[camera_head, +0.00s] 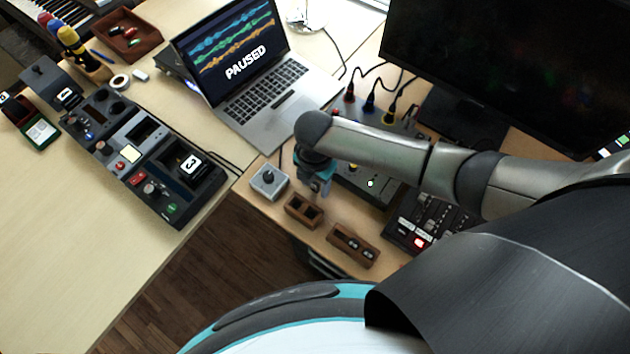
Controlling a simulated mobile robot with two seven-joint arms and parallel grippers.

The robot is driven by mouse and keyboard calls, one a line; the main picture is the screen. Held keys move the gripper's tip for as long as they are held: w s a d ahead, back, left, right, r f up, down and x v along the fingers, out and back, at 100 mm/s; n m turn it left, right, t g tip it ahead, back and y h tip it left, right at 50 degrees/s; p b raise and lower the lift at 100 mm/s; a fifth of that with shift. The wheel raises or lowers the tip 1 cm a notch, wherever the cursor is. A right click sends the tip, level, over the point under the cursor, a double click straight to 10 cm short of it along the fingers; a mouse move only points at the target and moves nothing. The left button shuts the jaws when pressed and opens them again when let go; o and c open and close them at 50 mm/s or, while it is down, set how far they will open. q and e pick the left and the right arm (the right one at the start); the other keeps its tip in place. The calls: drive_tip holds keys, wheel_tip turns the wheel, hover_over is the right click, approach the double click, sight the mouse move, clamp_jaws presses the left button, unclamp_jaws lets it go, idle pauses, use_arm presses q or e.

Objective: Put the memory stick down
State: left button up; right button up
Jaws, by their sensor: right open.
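My right gripper (317,192) points down at the end of my arm, above the back of a small brown wooden holder (290,213) on the wooden desk. It is open, and its fingertips are small and partly hidden by the wrist. I cannot make out a memory stick for certain, in the gripper or below it. The holder has dark compartments whose contents I cannot tell. My left gripper is not in view.
A grey knob box (268,181) stands left of the gripper, a brown block with two metallic pieces (352,246) in front right. Behind are a laptop (262,92) and a monitor (500,60). A mixer (420,228) is right. The left table's front (60,250) is clear.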

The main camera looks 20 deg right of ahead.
sight(315, 183)
wheel_tip(315, 183, up, 13)
drive_tip(key=p, duration=0.3)
drive_tip(key=shift+p, duration=0.4)
